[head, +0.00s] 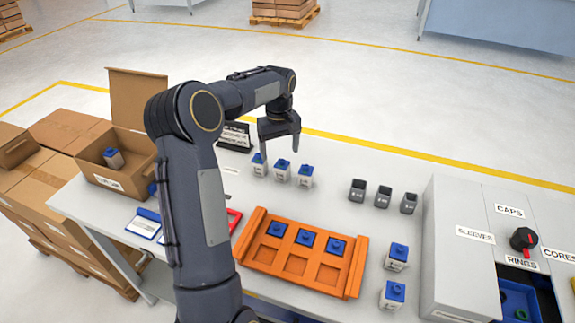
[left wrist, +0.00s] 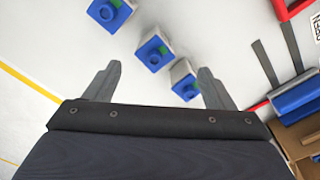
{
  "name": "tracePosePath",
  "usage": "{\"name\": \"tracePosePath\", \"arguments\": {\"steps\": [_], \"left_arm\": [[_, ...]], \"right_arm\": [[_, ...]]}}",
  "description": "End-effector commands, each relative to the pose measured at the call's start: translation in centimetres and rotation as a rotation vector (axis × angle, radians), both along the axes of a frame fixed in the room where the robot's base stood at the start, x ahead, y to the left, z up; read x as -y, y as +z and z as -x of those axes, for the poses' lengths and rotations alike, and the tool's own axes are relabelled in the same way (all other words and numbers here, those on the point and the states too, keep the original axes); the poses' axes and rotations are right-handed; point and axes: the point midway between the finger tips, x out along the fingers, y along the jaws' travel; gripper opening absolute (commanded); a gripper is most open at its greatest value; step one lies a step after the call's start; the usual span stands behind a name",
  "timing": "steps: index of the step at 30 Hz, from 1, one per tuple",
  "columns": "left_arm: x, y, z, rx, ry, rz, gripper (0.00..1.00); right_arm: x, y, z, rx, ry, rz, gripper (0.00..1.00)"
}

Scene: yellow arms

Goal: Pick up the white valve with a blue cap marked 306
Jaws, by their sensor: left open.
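Three white valves with blue caps stand in a row on the table: left (head: 259,166), middle (head: 282,171) and right (head: 305,177). My left gripper (head: 280,147) is open and empty, pointing down above this row. In the left wrist view, the gripper (left wrist: 158,78) has its fingers apart; one valve (left wrist: 185,82) appears between them, and two more (left wrist: 154,50) (left wrist: 108,12) extend up and left. Two similar valves (head: 397,258) (head: 392,295) stand at the right, and another (head: 113,158) is in a cardboard box. The numbers are too small to read.
An orange tray (head: 254,262) holding blue-capped pieces lies in front of the row. Small grey bins (head: 382,197) stand to the right, beside a grey cabinet (head: 455,255). The open cardboard box (head: 130,182) is at the left. Table is clear between row and bins.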

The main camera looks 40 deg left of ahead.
Motion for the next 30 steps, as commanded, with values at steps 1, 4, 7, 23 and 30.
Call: {"name": "tracePosePath", "arguments": {"steps": [1, 4, 7, 23, 30], "left_arm": [[-0.1, -0.6, 0.0, -0.005, 0.003, 0.001, 0.77], [-0.1, -1.8, 0.0, -0.005, 0.004, 0.001, 0.77], [0.1, -2.8, -0.1, -0.005, 0.002, 0.003, 0.77], [0.6, -7.6, -0.5, -0.001, 0.001, 0.002, 0.77], [0.6, -7.6, -0.5, -0.001, 0.0, 0.002, 0.57]], "right_arm": [[0.0, 0.1, 0.0, 0.0, 0.0, 0.0, 0.58], [0.0, 0.2, 0.0, 0.0, 0.0, 0.0, 0.58], [0.0, 0.4, 0.0, 0.0, 0.0, 0.0, 0.58], [0.0, 1.5, 0.0, 0.0, 0.0, 0.0, 0.58], [0.0, 1.5, 0.0, 0.0, 0.0, 0.0, 0.58]]}}
